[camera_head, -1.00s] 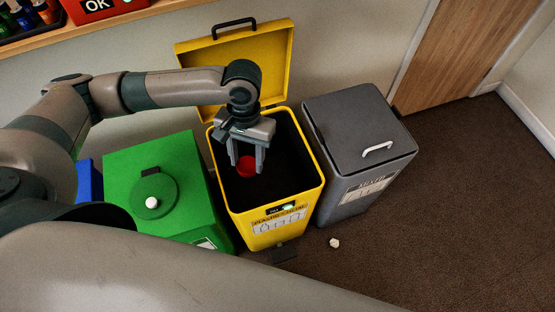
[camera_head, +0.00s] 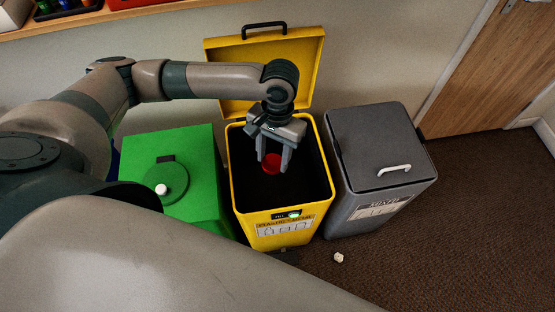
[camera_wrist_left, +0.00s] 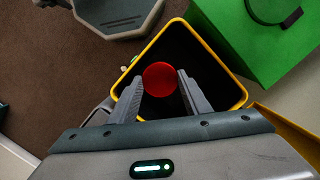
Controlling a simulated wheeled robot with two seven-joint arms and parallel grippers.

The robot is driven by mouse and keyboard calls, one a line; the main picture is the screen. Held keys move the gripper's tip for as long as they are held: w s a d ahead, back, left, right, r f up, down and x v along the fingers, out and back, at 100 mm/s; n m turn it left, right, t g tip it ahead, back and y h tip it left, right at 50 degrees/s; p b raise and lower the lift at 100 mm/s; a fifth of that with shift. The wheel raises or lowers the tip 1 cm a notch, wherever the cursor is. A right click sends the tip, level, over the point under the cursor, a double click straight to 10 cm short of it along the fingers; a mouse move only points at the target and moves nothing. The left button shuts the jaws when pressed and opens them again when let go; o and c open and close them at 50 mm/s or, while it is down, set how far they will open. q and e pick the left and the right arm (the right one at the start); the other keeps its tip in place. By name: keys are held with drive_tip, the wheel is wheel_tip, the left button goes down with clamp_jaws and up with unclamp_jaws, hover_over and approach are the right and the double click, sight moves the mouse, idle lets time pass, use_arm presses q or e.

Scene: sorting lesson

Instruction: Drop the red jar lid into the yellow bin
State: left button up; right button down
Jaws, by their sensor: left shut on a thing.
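The red jar lid (camera_head: 272,163) is between the fingertips of my left gripper (camera_head: 274,160), which is shut on it. In the left wrist view the round lid (camera_wrist_left: 160,79) shows between the two fingers (camera_wrist_left: 158,90). The yellow bin (camera_head: 233,189) stands with its lid raised against the wall. My left gripper points down over its dark opening, with the red lid inside the rim's outline in both views. How far below or above the rim the lid is, I cannot tell exactly. My right gripper is out of view.
A closed green bin (camera_head: 205,160) with a round hatch and white knob stands left of the yellow bin. A closed grey bin (camera_head: 375,135) stands on the right. A small pale crumpled thing (camera_head: 339,257) lies on the brown floor. A wooden door (camera_head: 490,75) is at right.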

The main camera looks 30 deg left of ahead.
use_arm(q)
drive_tip(key=w+a+f+m, duration=0.4)
drive_tip(key=w+f, duration=0.6)
drive_tip(key=f, duration=0.1)
drive_tip(key=shift+a+y, duration=0.35)
drive_tip(key=shift+y, duration=0.05)
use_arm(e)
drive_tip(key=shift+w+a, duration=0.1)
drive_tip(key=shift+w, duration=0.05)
use_arm(q)
drive_tip(key=shift+s+f, duration=0.1)
drive_tip(key=shift+f, duration=0.1)
